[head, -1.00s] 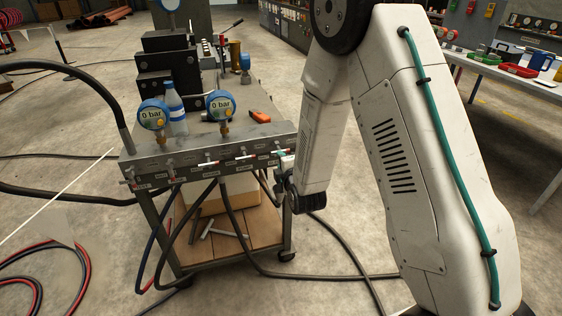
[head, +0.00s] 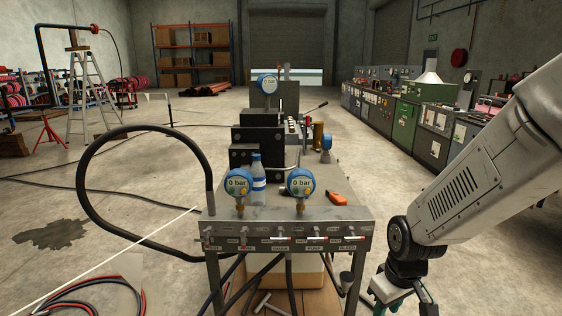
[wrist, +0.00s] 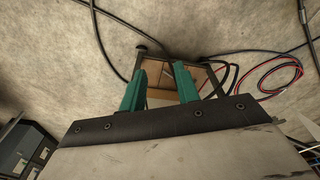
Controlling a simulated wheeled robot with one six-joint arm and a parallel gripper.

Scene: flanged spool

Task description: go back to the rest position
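My gripper (head: 403,305) hangs at the lower right in the head view, to the right of the cart and clear of the valve manifold (head: 290,216). Its two green fingers also show in the wrist view (wrist: 159,76), apart, with nothing between them. The manifold is a grey block along the cart's front edge, with several small valve levers in a row. Two blue gauges, the left gauge (head: 238,183) and the right gauge (head: 300,182), stand on it and read 0 bar. A third blue gauge (head: 268,83) stands higher at the back.
The cart also carries black blocks (head: 258,140), a bottle (head: 258,180) and an orange tool (head: 336,198). A thick black hose (head: 82,190) loops out on the left. Hoses lie on the floor. Grey and green cabinets (head: 410,118) line the right. Open floor surrounds the cart.

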